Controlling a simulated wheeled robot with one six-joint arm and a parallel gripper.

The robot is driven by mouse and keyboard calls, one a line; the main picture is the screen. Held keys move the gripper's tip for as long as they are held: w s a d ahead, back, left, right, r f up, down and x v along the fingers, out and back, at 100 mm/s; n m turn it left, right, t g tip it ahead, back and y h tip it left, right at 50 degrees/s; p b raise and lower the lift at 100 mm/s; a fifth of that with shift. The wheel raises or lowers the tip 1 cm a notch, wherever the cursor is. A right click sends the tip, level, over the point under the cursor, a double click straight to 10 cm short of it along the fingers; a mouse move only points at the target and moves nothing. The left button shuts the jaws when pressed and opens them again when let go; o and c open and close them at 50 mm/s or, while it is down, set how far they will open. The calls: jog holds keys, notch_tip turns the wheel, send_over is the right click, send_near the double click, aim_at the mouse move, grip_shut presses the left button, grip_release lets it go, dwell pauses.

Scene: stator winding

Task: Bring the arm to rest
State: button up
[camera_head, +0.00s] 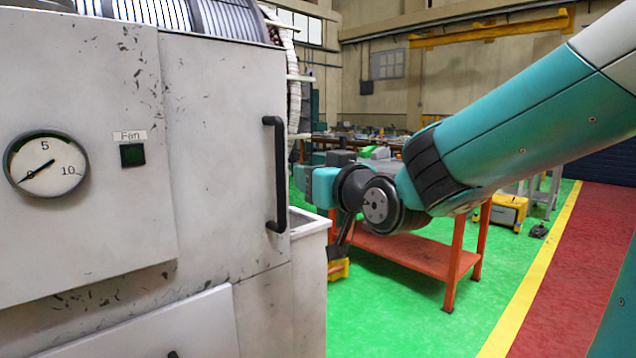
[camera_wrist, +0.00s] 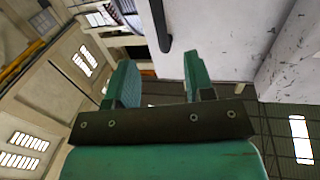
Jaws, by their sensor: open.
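My arm reaches in from the right in the camera_head view, teal with dark joints, and its wrist end is beside the right side of the grey machine cabinet (camera_head: 225,170). In the camera_wrist view my gripper (camera_wrist: 158,68) has its two teal fingers wide apart, with nothing between them. The cabinet's pale surface (camera_wrist: 240,35) and its black handle (camera_wrist: 160,28) show beyond the fingers, apart from them. The wrist view is tilted.
The cabinet carries a black handle (camera_head: 276,175), a round gauge (camera_head: 46,163) and a Fan switch (camera_head: 132,154). An orange-legged table (camera_head: 415,252) stands behind my wrist. A yellow case (camera_head: 505,212) lies at right. Green floor (camera_head: 400,320) is clear in front.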

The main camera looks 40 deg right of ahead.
jog(key=shift+a, duration=0.1)
dwell(0.3)
jog(key=s+a+f+n+g+y+p, duration=0.25)
jog(key=s+a+g+p, duration=0.2)
jog(key=a, duration=0.25)
jog(key=s+a+f+n+g+y+p, duration=0.2)
jog(key=s+a+g+y+p, duration=0.15)
jog(key=a+g, duration=0.35)
jog(key=s+a+n+g+p, duration=0.1)
jog(key=s+a+n+g, duration=0.1)
jog(key=s, duration=0.4)
jog(key=s+a+f+n+g+p, duration=0.1)
jog(key=s+a+g, duration=0.1)
jog(key=s+g, duration=0.2)
jog(key=s, duration=0.2)
jog(key=shift+s+a+n, duration=0.35)
